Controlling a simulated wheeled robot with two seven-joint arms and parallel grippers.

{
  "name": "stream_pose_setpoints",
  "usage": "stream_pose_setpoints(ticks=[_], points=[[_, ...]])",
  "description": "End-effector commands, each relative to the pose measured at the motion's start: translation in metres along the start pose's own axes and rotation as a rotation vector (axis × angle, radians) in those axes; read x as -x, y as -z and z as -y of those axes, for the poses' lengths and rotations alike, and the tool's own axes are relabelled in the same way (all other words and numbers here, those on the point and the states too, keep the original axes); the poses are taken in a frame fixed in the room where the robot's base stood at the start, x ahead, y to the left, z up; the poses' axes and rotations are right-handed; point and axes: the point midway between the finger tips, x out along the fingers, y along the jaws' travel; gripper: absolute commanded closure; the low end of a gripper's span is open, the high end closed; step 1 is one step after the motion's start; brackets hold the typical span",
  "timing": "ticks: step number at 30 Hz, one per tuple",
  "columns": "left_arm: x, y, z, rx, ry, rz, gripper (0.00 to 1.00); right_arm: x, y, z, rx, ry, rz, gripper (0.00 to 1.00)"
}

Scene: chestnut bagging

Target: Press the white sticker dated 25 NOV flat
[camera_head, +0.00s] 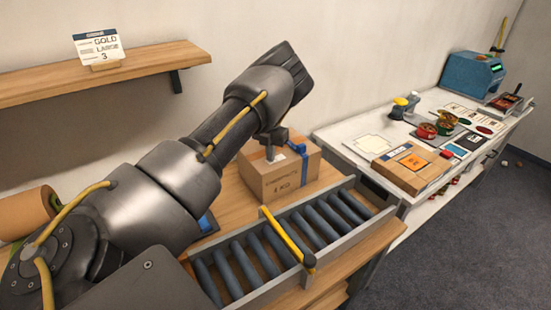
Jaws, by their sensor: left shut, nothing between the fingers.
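A brown cardboard box (290,177) stands on the wooden bench behind the roller conveyor. It has dark print reading 1 KG on its front and a blue strip (302,150) at its right side. A small pale patch shows on its top beside my fingers. It may be the white sticker, but no date can be read and my gripper partly covers it. My left gripper (270,153) points down at the box top, shut and empty. It appears to touch the top or hover just above it. My right gripper is out of view.
A roller conveyor (337,212) with a yellow bar (283,237) lies in front of the box. A wall shelf (150,59) holds a GOLD LARGE 3 card (98,46). The white table (345,131) at right holds another box (412,170), tins, cards and a blue machine (470,74).

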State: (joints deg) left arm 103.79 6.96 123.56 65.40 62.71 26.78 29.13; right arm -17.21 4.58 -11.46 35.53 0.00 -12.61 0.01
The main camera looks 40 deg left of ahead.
Motion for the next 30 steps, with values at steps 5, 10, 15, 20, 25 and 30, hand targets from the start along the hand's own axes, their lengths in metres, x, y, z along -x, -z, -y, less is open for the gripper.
stream_pose_setpoints(ticks=[5, 10, 15, 20, 25, 30], points=[[0.017, -0.001, 0.000, 0.000, -0.001, 0.002, 1.00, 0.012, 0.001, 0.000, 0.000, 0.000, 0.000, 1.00], [0.031, -0.001, 0.000, -0.001, 0.000, 0.003, 1.00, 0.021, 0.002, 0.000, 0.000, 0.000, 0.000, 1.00], [0.043, -0.001, 0.000, -0.001, 0.000, 0.003, 1.00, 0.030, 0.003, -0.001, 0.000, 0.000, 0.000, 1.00], [0.056, -0.001, 0.000, -0.001, -0.001, 0.004, 1.00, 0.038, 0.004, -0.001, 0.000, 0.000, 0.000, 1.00], [0.066, -0.001, 0.000, -0.001, -0.001, 0.003, 1.00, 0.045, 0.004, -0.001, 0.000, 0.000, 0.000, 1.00], [0.066, -0.001, 0.000, -0.001, -0.001, 0.003, 1.00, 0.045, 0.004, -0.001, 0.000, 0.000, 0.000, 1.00]])
